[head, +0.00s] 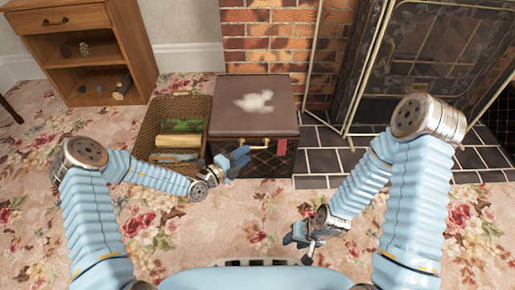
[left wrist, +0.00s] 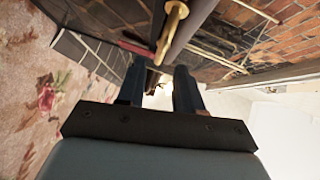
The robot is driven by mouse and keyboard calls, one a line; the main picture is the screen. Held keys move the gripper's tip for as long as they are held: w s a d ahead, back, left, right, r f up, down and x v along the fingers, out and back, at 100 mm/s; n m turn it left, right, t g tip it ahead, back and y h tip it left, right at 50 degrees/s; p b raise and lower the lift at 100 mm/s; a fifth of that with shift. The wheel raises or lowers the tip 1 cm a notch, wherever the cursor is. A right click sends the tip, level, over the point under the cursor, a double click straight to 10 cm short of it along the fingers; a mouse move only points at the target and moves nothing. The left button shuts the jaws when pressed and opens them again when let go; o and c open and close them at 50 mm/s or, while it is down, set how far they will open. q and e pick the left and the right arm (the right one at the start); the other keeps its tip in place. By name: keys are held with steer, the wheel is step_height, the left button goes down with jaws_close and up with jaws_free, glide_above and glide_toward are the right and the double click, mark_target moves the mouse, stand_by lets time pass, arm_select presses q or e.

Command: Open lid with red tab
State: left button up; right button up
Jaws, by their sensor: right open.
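A dark box with a brown lid (head: 252,92) stands on the carpet against the brick hearth, and its lid is down. A pale animal-shaped figure is on the lid. A red tab (head: 282,147) hangs at the box's front right, beside a brass handle (head: 262,142). The brass handle (left wrist: 172,32) also shows in the left wrist view, beyond the fingertips, with a reddish strip beside it. My left gripper (head: 244,155) is at the box's front left, its fingers apart (left wrist: 160,78) and nothing clearly between them. My right gripper (head: 302,236) is open and empty above the carpet, apart from the box.
A wicker basket (head: 151,133) with a green item and rolls stands just left of the box. A wooden cabinet (head: 83,15) is at the back left. A fireplace screen (head: 425,60) and dark hearth tiles (head: 340,150) are at the right. Carpet in front is clear.

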mark_target(256, 148)
arm_select(q)
steer(key=b+x, duration=0.1)
steer(key=x, duration=0.5)
steer(key=shift+w+d, duration=0.1)
steer(key=shift+w, duration=0.05)
jaws_close()
